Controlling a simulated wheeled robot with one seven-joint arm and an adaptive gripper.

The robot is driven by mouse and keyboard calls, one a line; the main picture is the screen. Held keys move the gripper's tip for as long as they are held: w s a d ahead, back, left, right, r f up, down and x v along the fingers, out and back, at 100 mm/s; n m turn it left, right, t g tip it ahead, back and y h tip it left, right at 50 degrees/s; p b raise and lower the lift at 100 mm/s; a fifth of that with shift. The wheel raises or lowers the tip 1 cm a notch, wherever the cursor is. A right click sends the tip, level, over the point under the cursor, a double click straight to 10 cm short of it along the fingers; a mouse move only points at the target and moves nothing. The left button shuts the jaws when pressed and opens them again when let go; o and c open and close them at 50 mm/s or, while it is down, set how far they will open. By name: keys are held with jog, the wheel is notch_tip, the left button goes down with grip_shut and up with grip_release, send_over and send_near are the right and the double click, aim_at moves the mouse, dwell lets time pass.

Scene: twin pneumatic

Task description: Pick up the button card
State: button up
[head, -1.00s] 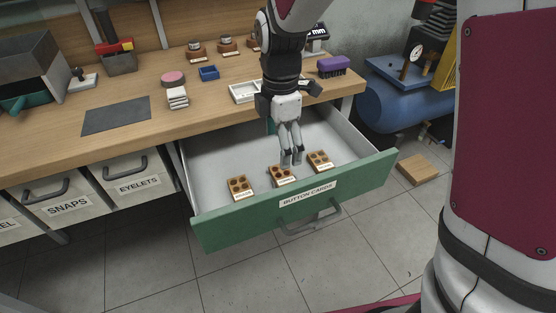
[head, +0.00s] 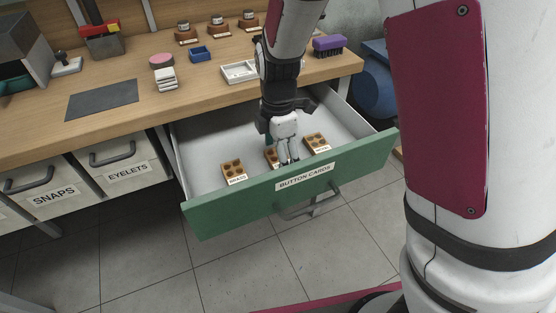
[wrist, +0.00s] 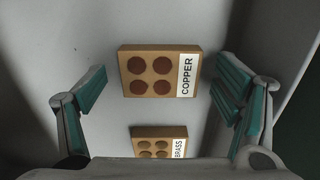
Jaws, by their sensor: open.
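Three tan button cards with dark round buttons lie in the open drawer. The left card (head: 233,170) is clear of my gripper. The middle card (head: 270,157) is partly hidden behind my gripper (head: 288,160), and the right card (head: 316,142) lies just beside it. In the wrist view the card labelled COPPER (wrist: 152,73) lies between and beyond my open, empty fingers. The card labelled BRASS (wrist: 155,141) shows below it, partly cut off by the gripper body. I cannot tell whether the fingers touch anything.
The drawer's green front (head: 220,211) reads BUTTON CARDS and stands close in front of my gripper. The wooden bench (head: 130,68) is behind, with a white tray (head: 237,72) and purple brush (head: 328,46). Drawer floor left of the cards is free.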

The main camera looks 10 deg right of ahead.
jog(key=shift+c, duration=0.3)
jog(key=c, duration=1.2)
jog(key=shift+r, duration=0.1)
